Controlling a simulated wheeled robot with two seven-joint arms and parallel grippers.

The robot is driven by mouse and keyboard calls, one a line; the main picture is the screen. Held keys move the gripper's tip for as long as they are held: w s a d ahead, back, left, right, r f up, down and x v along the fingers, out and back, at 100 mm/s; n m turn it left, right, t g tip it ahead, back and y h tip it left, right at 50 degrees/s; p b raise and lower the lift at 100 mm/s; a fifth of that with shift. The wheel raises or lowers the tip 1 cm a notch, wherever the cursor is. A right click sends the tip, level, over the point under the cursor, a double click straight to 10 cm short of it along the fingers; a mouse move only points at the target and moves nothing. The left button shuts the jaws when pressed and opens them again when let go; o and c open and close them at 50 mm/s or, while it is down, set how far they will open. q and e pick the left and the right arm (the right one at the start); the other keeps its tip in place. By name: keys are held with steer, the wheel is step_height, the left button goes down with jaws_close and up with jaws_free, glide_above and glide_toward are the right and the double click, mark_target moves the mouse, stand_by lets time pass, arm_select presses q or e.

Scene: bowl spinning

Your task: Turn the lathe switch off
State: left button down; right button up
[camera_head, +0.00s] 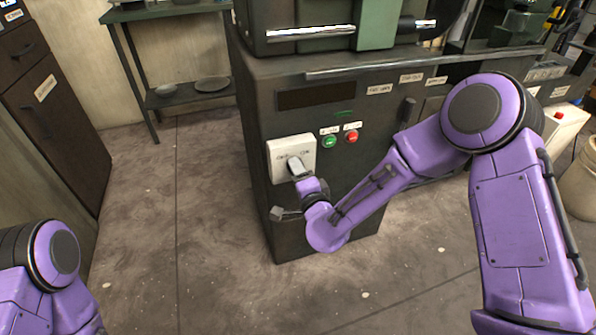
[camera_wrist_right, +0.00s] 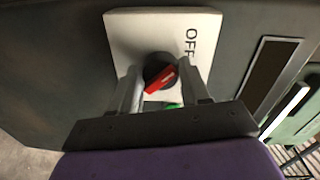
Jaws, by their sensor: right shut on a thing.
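The lathe switch (camera_wrist_right: 157,67) is a black round knob with a red bar on a white plate (camera_head: 280,147). The plate is on the front of the dark lathe cabinet and also shows in the right wrist view (camera_wrist_right: 128,35). The word OFF is printed beside the knob; the red bar lies slanted, and I cannot tell which setting it marks. My right gripper (camera_head: 294,164) is at the plate, its two fingers on either side of the knob and shut on it. In the head view the gripper hides the knob. My left gripper is out of view.
Green (camera_head: 329,141) and red (camera_head: 352,136) push buttons sit right of the plate on the lathe cabinet (camera_head: 340,195). A shelf (camera_head: 187,97) with dishes stands behind at left, and a brown cabinet (camera_head: 45,110) at far left. The floor between is clear.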

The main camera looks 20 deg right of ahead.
stand_by(0.4)
steer(key=o, duration=1)
steer(key=shift+s, duration=0.1)
steer(key=s, duration=1)
steer(key=shift+s+d+r+p, duration=0.2)
steer(key=shift+r+p, duration=0.2)
